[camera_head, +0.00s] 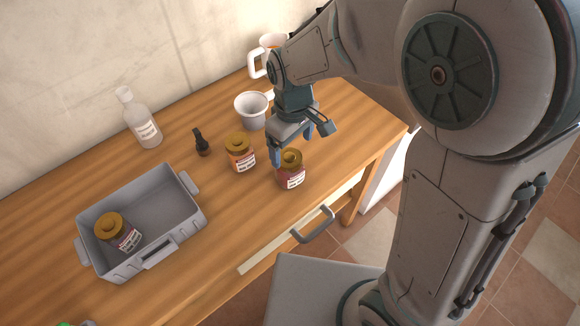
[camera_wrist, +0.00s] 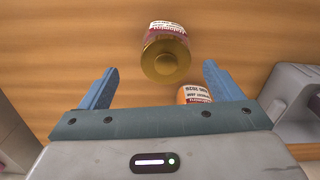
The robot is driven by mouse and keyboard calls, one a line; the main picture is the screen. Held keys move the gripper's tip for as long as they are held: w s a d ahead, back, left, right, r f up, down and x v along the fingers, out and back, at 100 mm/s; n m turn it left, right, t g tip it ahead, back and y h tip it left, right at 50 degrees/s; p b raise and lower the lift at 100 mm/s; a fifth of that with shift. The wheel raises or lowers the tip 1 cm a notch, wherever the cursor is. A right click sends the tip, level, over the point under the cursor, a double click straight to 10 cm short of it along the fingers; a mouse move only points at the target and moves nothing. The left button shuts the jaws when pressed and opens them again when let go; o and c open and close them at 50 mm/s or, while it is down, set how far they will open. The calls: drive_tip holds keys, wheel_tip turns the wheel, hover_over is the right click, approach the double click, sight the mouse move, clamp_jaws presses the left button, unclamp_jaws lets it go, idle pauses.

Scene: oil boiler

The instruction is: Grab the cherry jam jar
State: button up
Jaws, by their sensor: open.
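A jar with a gold lid and dark red contents (camera_head: 291,171) stands upright near the table's front edge. In the wrist view its lid and red-white label (camera_wrist: 165,55) show ahead of the fingers, roughly midway between them. Its label is too small to read for certain. My gripper (camera_head: 292,144) is open and empty, with blue fingers just behind and above this jar; they also show in the wrist view (camera_wrist: 160,68). An orange jar (camera_head: 240,155) stands to its left, partly hidden by my gripper in the wrist view (camera_wrist: 194,94). Another dark jar (camera_head: 121,234) is in the grey crate.
The grey crate (camera_head: 190,222) sits at the left of the wooden table. A clear bottle (camera_head: 143,123), a small black bottle (camera_head: 201,143), a white cup (camera_head: 252,108) and a pitcher (camera_head: 257,62) stand along the back. A drawer handle (camera_head: 313,226) juts from the front.

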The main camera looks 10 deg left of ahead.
sight(289, 156)
drive_tip(key=shift+s+a+f, duration=0.15)
drive_tip(key=shift+f, duration=1.55)
drive_tip(key=shift+s+a+f, duration=0.1)
drive_tip(key=shift+s+f, duration=0.05)
drive_tip(key=shift+f, duration=1.55)
drive_tip(key=c, duration=1.4)
